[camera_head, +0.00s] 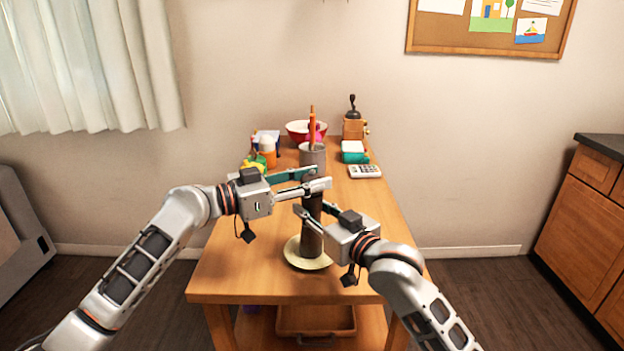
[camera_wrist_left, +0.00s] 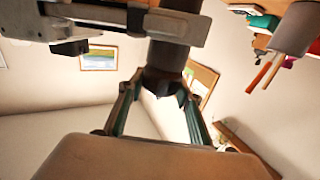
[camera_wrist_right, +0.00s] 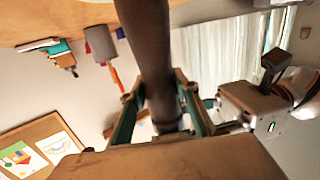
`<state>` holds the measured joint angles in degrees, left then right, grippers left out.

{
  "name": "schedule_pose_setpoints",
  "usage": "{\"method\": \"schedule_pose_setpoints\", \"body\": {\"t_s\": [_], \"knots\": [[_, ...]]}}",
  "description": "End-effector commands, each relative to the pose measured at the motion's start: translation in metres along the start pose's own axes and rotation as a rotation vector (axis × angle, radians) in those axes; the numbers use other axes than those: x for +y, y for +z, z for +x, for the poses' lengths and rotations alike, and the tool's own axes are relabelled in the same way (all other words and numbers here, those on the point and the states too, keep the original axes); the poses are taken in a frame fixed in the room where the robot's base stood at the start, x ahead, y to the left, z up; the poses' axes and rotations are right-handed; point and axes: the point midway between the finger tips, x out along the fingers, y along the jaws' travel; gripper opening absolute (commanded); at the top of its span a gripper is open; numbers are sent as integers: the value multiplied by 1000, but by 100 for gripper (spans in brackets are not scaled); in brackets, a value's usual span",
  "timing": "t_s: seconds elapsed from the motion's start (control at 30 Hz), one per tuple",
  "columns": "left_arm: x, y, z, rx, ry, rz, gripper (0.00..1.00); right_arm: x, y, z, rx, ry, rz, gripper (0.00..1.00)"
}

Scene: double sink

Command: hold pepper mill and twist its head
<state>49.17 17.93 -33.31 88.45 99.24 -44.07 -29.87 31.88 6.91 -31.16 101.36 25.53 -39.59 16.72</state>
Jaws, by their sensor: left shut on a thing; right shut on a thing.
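In the left wrist view the mill (camera_wrist_left: 172,50) runs up from between the left fingers (camera_wrist_left: 160,92). My right gripper (camera_head: 313,212) is shut on the mill's body, below the left one. In the right wrist view the body (camera_wrist_right: 150,50) passes between the right fingers (camera_wrist_right: 160,100).
Behind the mill stand a grey cup (camera_head: 312,155) with orange sticks, a red bowl (camera_head: 298,130), a coffee grinder (camera_head: 353,127) and a calculator (camera_head: 365,171). Small bottles (camera_head: 267,150) are at the back left.

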Motion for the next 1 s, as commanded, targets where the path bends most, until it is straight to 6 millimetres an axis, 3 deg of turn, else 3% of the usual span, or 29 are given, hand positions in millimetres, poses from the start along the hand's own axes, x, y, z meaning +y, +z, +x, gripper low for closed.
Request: {"method": "schedule_pose_setpoints", "body": {"t_s": [1.0], "knots": [[-6,2,0,1,505,-9,13,-5,-1,0,5,-9,4,7]]}}
